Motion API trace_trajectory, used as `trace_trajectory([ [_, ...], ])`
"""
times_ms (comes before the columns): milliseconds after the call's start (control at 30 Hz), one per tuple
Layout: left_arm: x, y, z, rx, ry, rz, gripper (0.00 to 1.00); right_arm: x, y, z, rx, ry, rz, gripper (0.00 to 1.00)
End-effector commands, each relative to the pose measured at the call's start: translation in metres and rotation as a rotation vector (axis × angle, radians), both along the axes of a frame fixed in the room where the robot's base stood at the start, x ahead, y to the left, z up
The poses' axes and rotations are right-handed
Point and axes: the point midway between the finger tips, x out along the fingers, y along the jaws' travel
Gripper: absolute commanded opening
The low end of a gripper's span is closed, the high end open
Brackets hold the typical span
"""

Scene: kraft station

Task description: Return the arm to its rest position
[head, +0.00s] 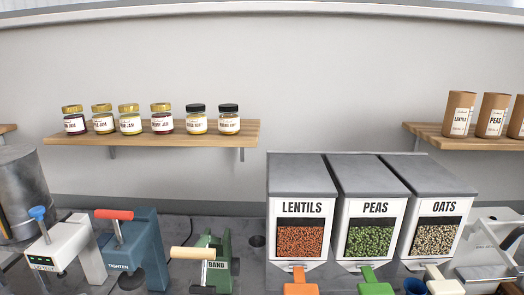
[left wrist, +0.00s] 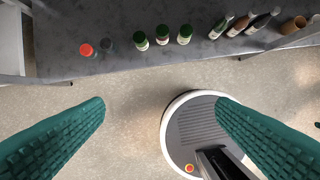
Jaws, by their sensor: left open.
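My left gripper (left wrist: 160,122) shows in the left wrist view as two green ribbed fingers set wide apart. It is open, with nothing between the fingers. It is over the floor in front of a dark table edge. The head view shows neither gripper and neither arm. My right gripper is in neither view.
A dark table (left wrist: 75,62) with several bottles (left wrist: 163,35) runs along the top of the left wrist view. In the head view, lentils (head: 299,225), peas (head: 372,222) and oats (head: 438,222) dispensers stand below wall shelves. Jars line the left shelf (head: 180,138).

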Motion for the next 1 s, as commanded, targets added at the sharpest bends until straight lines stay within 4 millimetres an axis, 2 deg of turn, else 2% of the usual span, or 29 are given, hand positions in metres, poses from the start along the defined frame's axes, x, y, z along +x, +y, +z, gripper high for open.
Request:
trace_trajectory([
  [33, -0.006, 0.000, -0.040, 0.002, 0.021, -0.002, 0.80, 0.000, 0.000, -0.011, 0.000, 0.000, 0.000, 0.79],
  [200, -0.038, 0.005, -0.153, 0.007, 0.063, -0.011, 0.80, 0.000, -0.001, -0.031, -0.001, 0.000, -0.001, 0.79],
  [300, -0.069, 0.009, -0.212, 0.009, 0.088, -0.018, 0.80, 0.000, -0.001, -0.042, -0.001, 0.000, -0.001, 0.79],
  [400, -0.105, 0.015, -0.261, 0.013, 0.111, -0.023, 0.80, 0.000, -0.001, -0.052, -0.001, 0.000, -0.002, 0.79],
  [500, -0.139, 0.022, -0.295, 0.015, 0.130, -0.028, 0.80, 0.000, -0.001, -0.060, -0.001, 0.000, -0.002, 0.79],
  [600, -0.167, 0.027, -0.316, 0.018, 0.144, -0.032, 0.80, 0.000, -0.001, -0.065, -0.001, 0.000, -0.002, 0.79],
  [700, -0.184, 0.031, -0.326, 0.019, 0.150, -0.034, 0.80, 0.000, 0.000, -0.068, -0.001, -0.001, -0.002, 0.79],
  [800, -0.191, 0.032, -0.329, 0.020, 0.152, -0.036, 0.80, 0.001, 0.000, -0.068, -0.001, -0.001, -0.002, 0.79],
  [1000, -0.191, 0.032, -0.329, 0.020, 0.152, -0.036, 0.80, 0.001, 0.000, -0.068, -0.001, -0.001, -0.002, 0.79],
])
